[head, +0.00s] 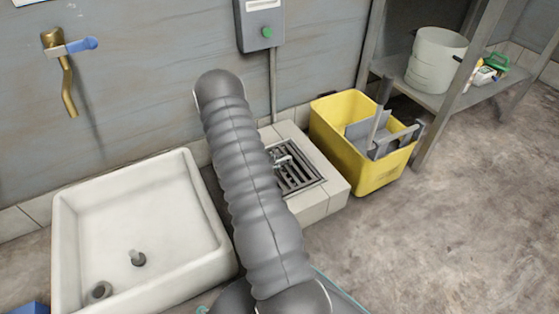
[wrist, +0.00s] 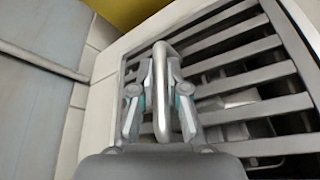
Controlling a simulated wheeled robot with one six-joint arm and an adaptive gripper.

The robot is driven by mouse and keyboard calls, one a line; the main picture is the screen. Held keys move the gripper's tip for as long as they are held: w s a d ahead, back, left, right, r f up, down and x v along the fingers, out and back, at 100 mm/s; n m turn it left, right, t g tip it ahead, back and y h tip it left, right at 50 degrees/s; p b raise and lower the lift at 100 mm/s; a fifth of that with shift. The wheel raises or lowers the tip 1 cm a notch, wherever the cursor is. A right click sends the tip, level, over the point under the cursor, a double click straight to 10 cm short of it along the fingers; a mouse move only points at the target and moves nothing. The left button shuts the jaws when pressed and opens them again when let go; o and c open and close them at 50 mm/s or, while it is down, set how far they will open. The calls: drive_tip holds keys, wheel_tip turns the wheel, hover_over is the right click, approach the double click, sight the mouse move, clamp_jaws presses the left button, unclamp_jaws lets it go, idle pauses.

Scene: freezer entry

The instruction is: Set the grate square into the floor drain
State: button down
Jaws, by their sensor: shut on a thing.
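The grey slatted grate (head: 299,178) lies over the floor drain in the pale tiled block (head: 325,203) in the head view. In the wrist view the grate (wrist: 250,47) fills the right side, with dark gaps between its slats. My gripper (wrist: 160,85) is shut on the grate's upright metal loop handle (wrist: 160,108), a finger on each side. The pale surround (wrist: 103,75) runs close along the grate's left edge. I cannot tell whether the grate sits flush.
A yellow bucket (head: 333,143) stands right of the drain block, close to it. A white basin (head: 75,235) is at the left. A wall with a brass tap (head: 68,85) and a grey box (head: 259,22) rises behind. Open floor (head: 450,220) lies at the right.

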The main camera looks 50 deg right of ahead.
drive_tip(key=c, duration=1.1)
unclamp_jaws()
drive_tip(key=shift+a, duration=0.1)
drive_tip(key=v, duration=1.1)
drive_tip(key=shift+a+r, duration=0.25)
drive_tip(key=shift+a, duration=0.1)
